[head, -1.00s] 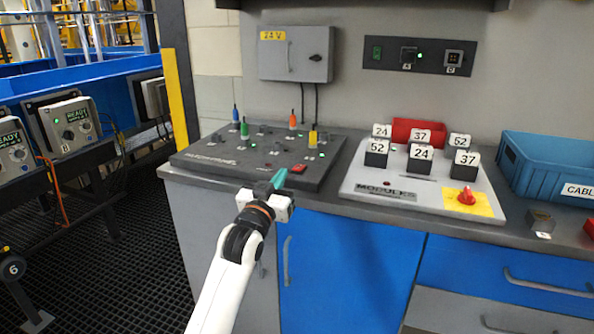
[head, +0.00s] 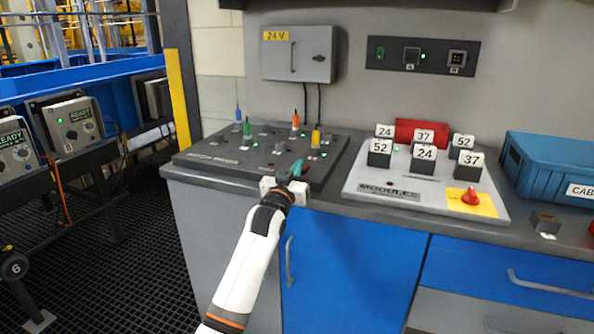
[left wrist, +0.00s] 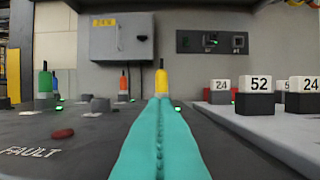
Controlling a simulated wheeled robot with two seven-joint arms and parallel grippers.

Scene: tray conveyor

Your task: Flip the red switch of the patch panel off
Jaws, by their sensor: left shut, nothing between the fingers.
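The dark patch panel (head: 232,170) lies on the counter, with blue, green, orange and yellow (head: 315,138) plugs standing on it. My left gripper (head: 297,168) is shut and empty, with its teal fingers at the panel's front right. In the left wrist view the shut fingers (left wrist: 160,140) point across the panel towards the yellow plug (left wrist: 161,83). The red switch is hidden by the fingers, so I cannot tell its position or whether they touch it. A red lamp (left wrist: 62,133) by the FAULT lettering shows left of the fingers. My right gripper is not in view.
The modules board (head: 425,195) with numbered blocks and a red knob (head: 471,197) stands right of the panel. A blue crate (head: 560,165) is farther right. A grey 24 V box (head: 298,60) hangs on the wall behind.

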